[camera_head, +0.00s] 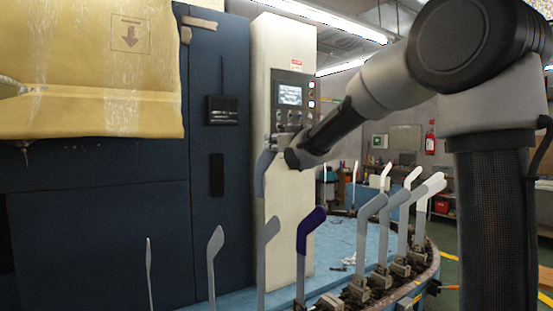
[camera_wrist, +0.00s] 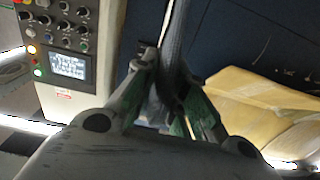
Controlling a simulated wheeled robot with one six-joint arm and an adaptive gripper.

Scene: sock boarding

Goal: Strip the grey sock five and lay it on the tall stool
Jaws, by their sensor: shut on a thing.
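My gripper (camera_head: 277,152) is shut on a grey sock (camera_head: 263,174), which hangs below it in front of the cream control cabinet. In the wrist view the fingers (camera_wrist: 168,85) close around the dark grey sock (camera_wrist: 178,45). The sock's lower end is above a grey upright form (camera_head: 267,245); the two look apart in the head view. A purple-topped form (camera_head: 309,232) stands just right of that form. I cannot make out the tall stool in either view.
Several upright forms, such as a grey one (camera_head: 370,215), stand around the round blue table (camera_head: 340,240). The control cabinet (camera_head: 287,80) and dark blue machine (camera_head: 90,220) stand close behind. A yellow wrapped package (camera_head: 90,70) juts out at upper left.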

